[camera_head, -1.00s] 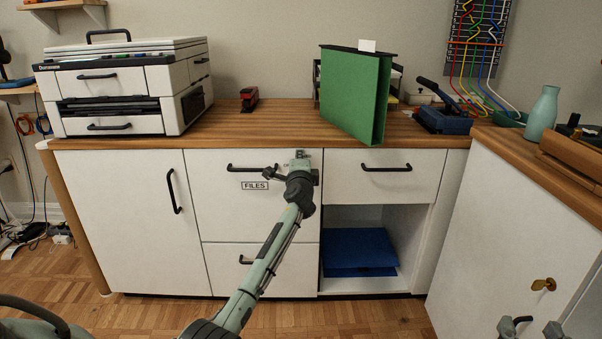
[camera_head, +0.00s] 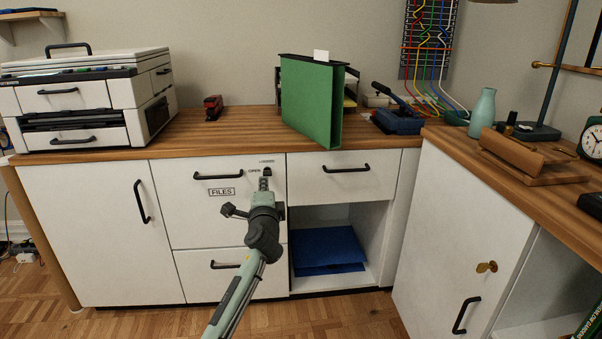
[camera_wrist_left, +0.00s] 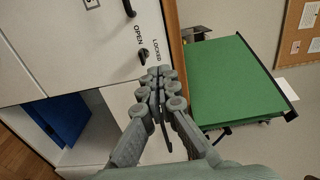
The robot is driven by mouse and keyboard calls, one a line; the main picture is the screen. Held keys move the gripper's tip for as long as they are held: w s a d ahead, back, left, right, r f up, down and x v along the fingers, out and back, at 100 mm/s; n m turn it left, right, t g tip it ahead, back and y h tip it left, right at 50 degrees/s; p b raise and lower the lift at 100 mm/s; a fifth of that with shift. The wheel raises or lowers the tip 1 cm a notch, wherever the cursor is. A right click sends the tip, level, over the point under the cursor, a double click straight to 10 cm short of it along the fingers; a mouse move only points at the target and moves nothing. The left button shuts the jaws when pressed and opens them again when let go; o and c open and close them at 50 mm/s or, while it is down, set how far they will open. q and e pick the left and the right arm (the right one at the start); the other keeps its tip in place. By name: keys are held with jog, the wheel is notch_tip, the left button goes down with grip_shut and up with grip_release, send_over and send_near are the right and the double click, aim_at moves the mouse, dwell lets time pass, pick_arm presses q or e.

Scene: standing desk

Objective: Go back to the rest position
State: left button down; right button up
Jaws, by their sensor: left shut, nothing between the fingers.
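My left gripper (camera_head: 265,184) is shut and empty, in front of the white drawer labelled FILES (camera_head: 222,191). Its fingertips are just below the small dark lock knob (camera_head: 267,171) marked OPEN and LOCKED in the head view. In the left wrist view the closed fingers (camera_wrist_left: 160,82) are near the knob (camera_wrist_left: 143,55), which shows apart from them. My right gripper is not in view.
A green binder (camera_head: 310,103) stands on the wooden desktop (camera_head: 235,133), with a red stapler (camera_head: 213,108) and a white printer (camera_head: 85,98) to its left. Blue folders (camera_head: 327,250) lie in the open cubby. A white cabinet (camera_head: 455,235) stands at right.

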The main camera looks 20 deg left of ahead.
pick_arm(q)
jog(key=s+d+f+n+g+h+p, duration=0.35)
jog(key=s+f+n+g+p, duration=0.2)
jog(key=s+f, duration=1.15)
jog(key=s+d+f+n+g+h+p, duration=0.1)
jog(key=s+d+f+n+g+h, duration=0.1)
jog(key=s, duration=0.9)
jog(key=s+d+f+n+g+h+p, duration=0.1)
jog(key=s+d+f+n+g+h, duration=0.1)
jog(key=s+d+f+g, duration=0.3)
jog(key=s+d+f, duration=0.1)
jog(key=s+d, duration=0.2)
jog(key=s, duration=0.3)
jog(key=shift+d+f+n, duration=0.25)
jog(key=shift+f+n, duration=0.1)
jog(key=shift+f, duration=0.05)
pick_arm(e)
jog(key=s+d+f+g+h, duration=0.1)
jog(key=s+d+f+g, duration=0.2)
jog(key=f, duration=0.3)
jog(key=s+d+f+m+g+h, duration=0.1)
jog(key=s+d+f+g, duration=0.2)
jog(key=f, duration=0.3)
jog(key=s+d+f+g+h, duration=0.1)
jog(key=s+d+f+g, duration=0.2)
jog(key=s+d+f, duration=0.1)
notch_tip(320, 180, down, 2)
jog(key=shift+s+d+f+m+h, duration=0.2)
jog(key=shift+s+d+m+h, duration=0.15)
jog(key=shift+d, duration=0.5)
